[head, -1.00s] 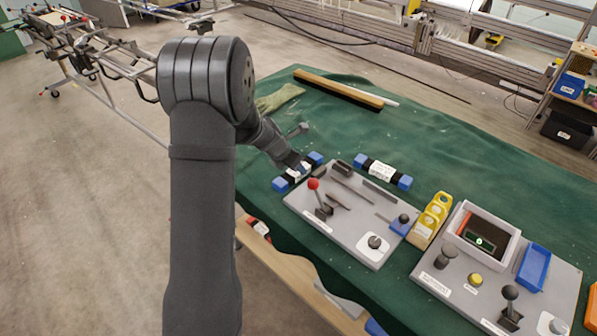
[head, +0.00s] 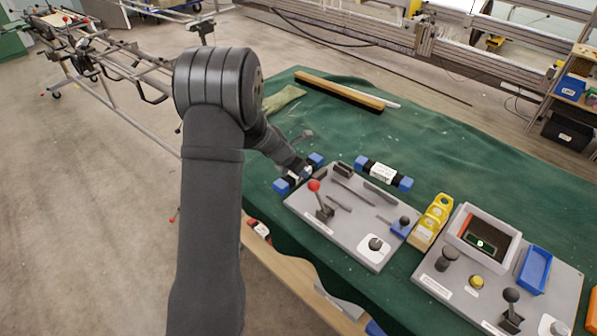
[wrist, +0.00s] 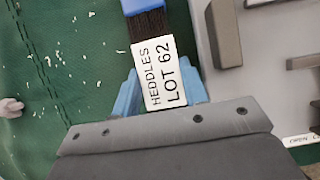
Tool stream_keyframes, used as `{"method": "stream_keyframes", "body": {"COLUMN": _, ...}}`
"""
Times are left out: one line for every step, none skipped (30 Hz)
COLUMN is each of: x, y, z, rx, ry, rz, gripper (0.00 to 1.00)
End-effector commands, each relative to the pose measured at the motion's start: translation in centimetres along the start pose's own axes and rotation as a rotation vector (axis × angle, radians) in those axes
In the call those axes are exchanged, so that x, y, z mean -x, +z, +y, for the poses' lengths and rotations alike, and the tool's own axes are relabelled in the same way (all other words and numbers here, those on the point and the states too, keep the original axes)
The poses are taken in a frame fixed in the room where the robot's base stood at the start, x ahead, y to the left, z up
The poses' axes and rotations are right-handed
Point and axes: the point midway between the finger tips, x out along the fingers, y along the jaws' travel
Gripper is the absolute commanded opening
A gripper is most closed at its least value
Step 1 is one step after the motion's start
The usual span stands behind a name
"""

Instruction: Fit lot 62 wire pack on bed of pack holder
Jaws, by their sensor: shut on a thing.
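The lot 62 wire pack (wrist: 165,72) is a dark bundle with blue end blocks and a white label reading "HEDDLES LOT 62". In the head view one blue end (head: 281,186) shows beside the left edge of the grey board, on the green cloth or just above it; I cannot tell which. My gripper (wrist: 165,95) has its blue fingers shut on the pack, one on each side of the label. The pack holder (head: 352,238) is a grey board with a red-knobbed lever (head: 314,186) and dark raised blocks. My gripper hides the pack's middle in the head view.
A second blue-ended pack (head: 384,173) lies behind the board. Yellow pieces (head: 432,217) and another grey board with a screen (head: 482,240) stand to the right. A wooden bar (head: 338,90) lies at the back. The green cloth (head: 450,150) behind the boards is mostly clear.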

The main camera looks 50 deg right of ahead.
Motion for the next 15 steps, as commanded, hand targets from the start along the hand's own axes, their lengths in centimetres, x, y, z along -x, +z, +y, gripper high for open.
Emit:
{"method": "stream_keyframes", "body": {"x": 0.3, "y": 0.3, "z": 0.1, "rx": -0.001, "ry": 0.001, "rz": -0.003, "gripper": 0.04}}
{"method": "stream_keyframes", "body": {"x": 0.6, "y": 0.4, "z": 0.1, "rx": -0.001, "ry": 0.001, "rz": -0.003, "gripper": 0.04}}
{"method": "stream_keyframes", "body": {"x": 1.0, "y": 0.7, "z": 0.1, "rx": -0.003, "ry": 0.002, "rz": -0.003, "gripper": 0.04}}
{"method": "stream_keyframes", "body": {"x": 1.4, "y": 0.9, "z": 0.1, "rx": -0.003, "ry": 0.003, "rz": -0.004, "gripper": 0.04}}
{"method": "stream_keyframes", "body": {"x": 1.9, "y": 1.2, "z": 0.1, "rx": -0.002, "ry": 0.003, "rz": -0.005, "gripper": 0.04}}
{"method": "stream_keyframes", "body": {"x": 2.5, "y": 1.6, "z": 0.1, "rx": -0.004, "ry": 0.004, "rz": -0.005, "gripper": 0.04}}
{"method": "stream_keyframes", "body": {"x": 3.1, "y": 1.9, "z": 0.1, "rx": -0.002, "ry": 0.003, "rz": -0.006, "gripper": 0.04}}
{"method": "stream_keyframes", "body": {"x": 3.6, "y": 2.2, "z": 0.1, "rx": -0.004, "ry": 0.004, "rz": -0.006, "gripper": 0.04}}
{"method": "stream_keyframes", "body": {"x": 4.3, "y": 2.6, "z": 0.1, "rx": -0.003, "ry": 0.004, "rz": -0.006, "gripper": 0.04}}
{"method": "stream_keyframes", "body": {"x": 4.9, "y": 2.9, "z": 0.1, "rx": -0.004, "ry": 0.004, "rz": -0.006, "gripper": 0.04}}
{"method": "stream_keyframes", "body": {"x": 5.4, "y": 3.2, "z": 0.1, "rx": -0.003, "ry": 0.004, "rz": -0.006, "gripper": 0.04}}
{"method": "stream_keyframes", "body": {"x": 6.0, "y": 3.6, "z": 0.1, "rx": -0.003, "ry": 0.003, "rz": -0.006, "gripper": 0.04}}
{"method": "stream_keyframes", "body": {"x": 6.5, "y": 3.8, "z": 0.1, "rx": -0.003, "ry": 0.003, "rz": -0.005, "gripper": 0.04}}
{"method": "stream_keyframes", "body": {"x": 6.9, "y": 4.0, "z": 0.1, "rx": -0.002, "ry": 0.003, "rz": -0.005, "gripper": 0.04}}
{"method": "stream_keyframes", "body": {"x": 7.3, "y": 4.3, "z": 0.1, "rx": -0.003, "ry": 0.002, "rz": -0.005, "gripper": 0.04}}
